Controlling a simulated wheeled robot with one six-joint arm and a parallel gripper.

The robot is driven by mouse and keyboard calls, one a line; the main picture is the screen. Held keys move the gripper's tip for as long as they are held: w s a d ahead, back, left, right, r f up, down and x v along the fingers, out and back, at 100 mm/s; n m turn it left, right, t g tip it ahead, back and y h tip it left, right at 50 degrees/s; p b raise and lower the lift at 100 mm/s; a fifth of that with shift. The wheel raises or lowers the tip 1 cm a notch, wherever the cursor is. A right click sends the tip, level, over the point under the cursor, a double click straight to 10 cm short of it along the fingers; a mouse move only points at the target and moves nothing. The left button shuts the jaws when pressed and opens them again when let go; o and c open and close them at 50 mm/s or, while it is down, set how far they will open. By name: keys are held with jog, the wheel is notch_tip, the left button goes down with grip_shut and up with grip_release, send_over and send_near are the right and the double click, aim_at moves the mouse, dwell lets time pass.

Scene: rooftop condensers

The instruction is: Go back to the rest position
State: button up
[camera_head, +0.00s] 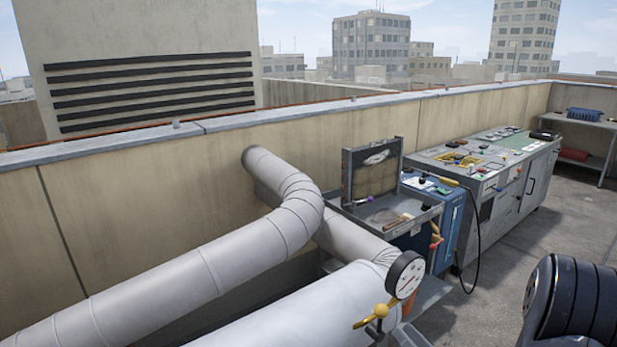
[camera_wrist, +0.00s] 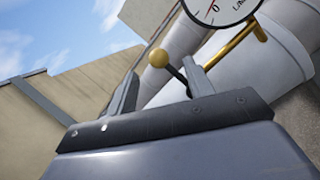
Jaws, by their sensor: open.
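My gripper (camera_wrist: 160,88) is open in the wrist view, with its two grey fingers apart and nothing held between them. A yellow ball knob (camera_wrist: 158,58) on a dark stem shows beyond and between the fingertips; I cannot tell how far away it is. The same knob (camera_head: 381,311) shows in the head view, below the round white gauge (camera_head: 405,275). The gauge (camera_wrist: 218,8) is cut off at the top of the wrist view, with a brass tube (camera_wrist: 240,42) under it.
Large grey pipes (camera_head: 275,230) run along the parapet wall (camera_head: 110,220). A grey tray (camera_head: 385,213), a blue cabinet (camera_head: 445,225) and a workbench (camera_head: 500,170) with several small items stand behind the gauge. A shelf (camera_head: 590,125) stands far right. Open floor (camera_head: 500,280) lies right of the cabinets.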

notch_tip(320, 180, up, 2)
send_over(372, 325)
jog(key=shift+r+p, duration=0.2)
jog(key=shift+p, duration=0.15)
jog(key=shift+s+a+n+g+y+b, duration=0.25)
jog(key=shift+n+b, duration=0.1)
jog(key=shift+n, duration=0.4)
jog(key=shift+s+a+n+g+y+b, duration=0.2)
jog(key=shift+s+n+b, duration=0.1)
jog(key=shift+n, duration=0.45)
